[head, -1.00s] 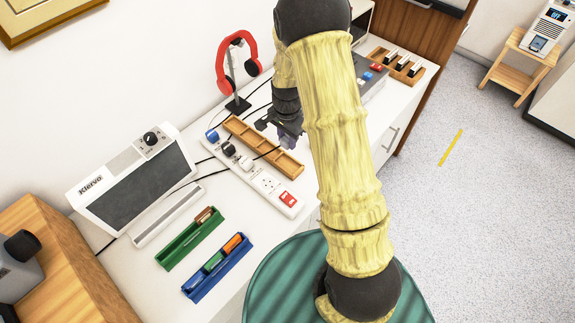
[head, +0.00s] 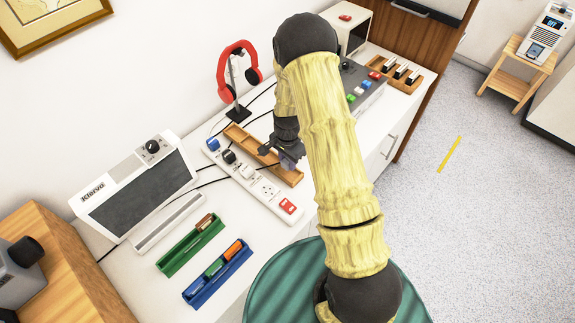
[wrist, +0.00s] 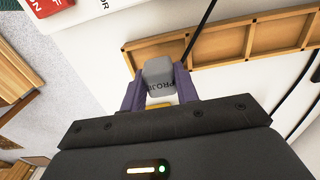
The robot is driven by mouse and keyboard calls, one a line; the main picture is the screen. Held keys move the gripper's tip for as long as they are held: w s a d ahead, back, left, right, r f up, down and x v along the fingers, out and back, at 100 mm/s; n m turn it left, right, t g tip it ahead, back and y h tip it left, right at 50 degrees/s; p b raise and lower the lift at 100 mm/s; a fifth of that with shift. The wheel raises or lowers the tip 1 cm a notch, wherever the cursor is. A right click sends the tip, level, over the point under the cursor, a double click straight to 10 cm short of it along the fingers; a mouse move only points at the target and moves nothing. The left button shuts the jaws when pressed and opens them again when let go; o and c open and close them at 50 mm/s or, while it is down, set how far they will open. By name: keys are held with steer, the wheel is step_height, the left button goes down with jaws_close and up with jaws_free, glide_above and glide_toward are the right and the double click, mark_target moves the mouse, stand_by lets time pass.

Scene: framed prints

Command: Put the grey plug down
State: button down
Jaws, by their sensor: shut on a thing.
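The grey plug (wrist: 160,78), with dark lettering on it, sits between the purple fingertips of my gripper (wrist: 160,90) in the wrist view. My gripper is shut on it. In the head view my gripper (head: 287,160) is over the right end of the long wooden tray (head: 240,138), and the plug cannot be made out clearly there. In the wrist view the compartmented tray (wrist: 214,48) lies just beyond the plug, and white surface shows around the fingers. Whether the plug touches anything below cannot be told.
A white power strip (head: 262,190) with blue, black and white plugs and a red switch lies in front of the tray. Red headphones (head: 222,72) hang on a stand behind. Green (head: 180,255) and blue (head: 205,290) trays lie at the front left. Black cables cross the table.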

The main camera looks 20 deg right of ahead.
mark_target(287, 166)
steer(key=shift+f, duration=1.6)
steer(key=shift+f, duration=0.15)
steer(key=c, duration=1.3)
jaws_free()
steer(key=shift+c, duration=0.2)
step_height(287, 166, up, 12)
steer(key=shift+r+b, duration=0.2)
steer(key=shift+b, duration=0.6)
